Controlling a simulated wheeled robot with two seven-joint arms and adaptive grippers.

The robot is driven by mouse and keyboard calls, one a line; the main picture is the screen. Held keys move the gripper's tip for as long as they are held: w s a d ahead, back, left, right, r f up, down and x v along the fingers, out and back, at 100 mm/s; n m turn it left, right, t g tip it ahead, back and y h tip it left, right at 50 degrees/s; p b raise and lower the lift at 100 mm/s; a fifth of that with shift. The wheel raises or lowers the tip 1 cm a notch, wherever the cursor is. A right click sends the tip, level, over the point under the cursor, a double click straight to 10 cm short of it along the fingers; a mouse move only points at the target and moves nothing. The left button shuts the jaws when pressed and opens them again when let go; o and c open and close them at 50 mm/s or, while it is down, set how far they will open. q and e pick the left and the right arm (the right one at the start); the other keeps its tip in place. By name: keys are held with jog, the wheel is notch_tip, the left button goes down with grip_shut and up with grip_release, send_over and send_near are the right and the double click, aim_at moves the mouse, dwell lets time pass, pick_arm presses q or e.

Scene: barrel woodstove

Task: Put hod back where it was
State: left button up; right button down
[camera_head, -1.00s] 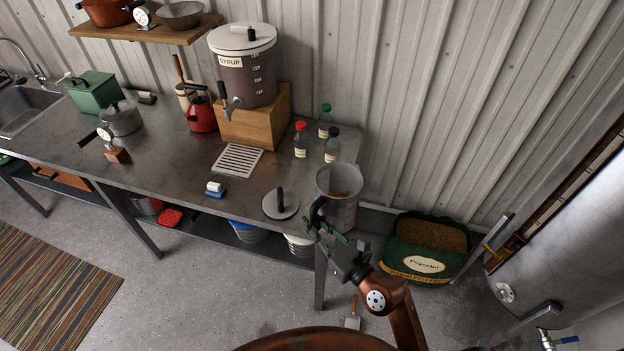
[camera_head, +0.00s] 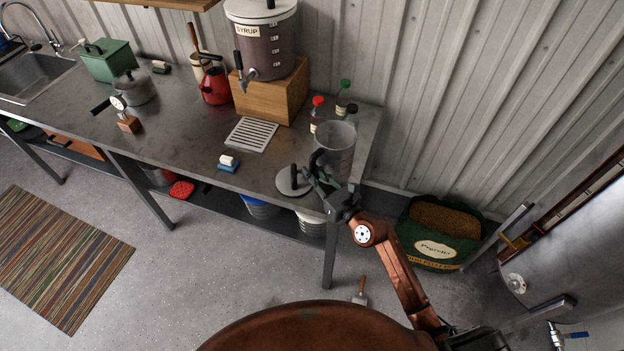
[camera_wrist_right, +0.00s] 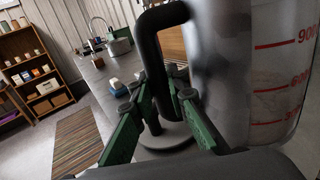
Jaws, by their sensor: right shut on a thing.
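The hod (camera_head: 335,143) is a grey, open-topped pitcher-like container with a dark handle. It is upright over the right end of the steel counter (camera_head: 190,150); I cannot tell whether its base touches the top. My right gripper (camera_head: 325,187) is shut on its handle. In the right wrist view, the black handle (camera_wrist_right: 152,50) passes between the green fingers (camera_wrist_right: 155,110), and red level marks show on the hod's wall (camera_wrist_right: 280,75). My left gripper is not in view.
A round grey disc with a dark knob (camera_head: 293,181) lies just left of the hod. Bottles with red (camera_head: 317,112) and green (camera_head: 343,95) caps stand behind it. A green pellet bag (camera_head: 438,235) sits on the floor at right. A wooden block with the syrup dispenser (camera_head: 265,45) stands farther left.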

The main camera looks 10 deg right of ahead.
jog(key=shift+w+f, duration=0.25)
jog(key=f+b, duration=0.2)
jog(key=f, duration=0.1)
jog(key=shift+w+f, duration=0.2)
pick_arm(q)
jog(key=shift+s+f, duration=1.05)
pick_arm(e)
jog(key=shift+r, duration=0.1)
jog(key=shift+f, duration=0.2)
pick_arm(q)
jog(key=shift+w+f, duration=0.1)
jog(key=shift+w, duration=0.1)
pick_arm(e)
jog(key=c, duration=1.9)
grip_release()
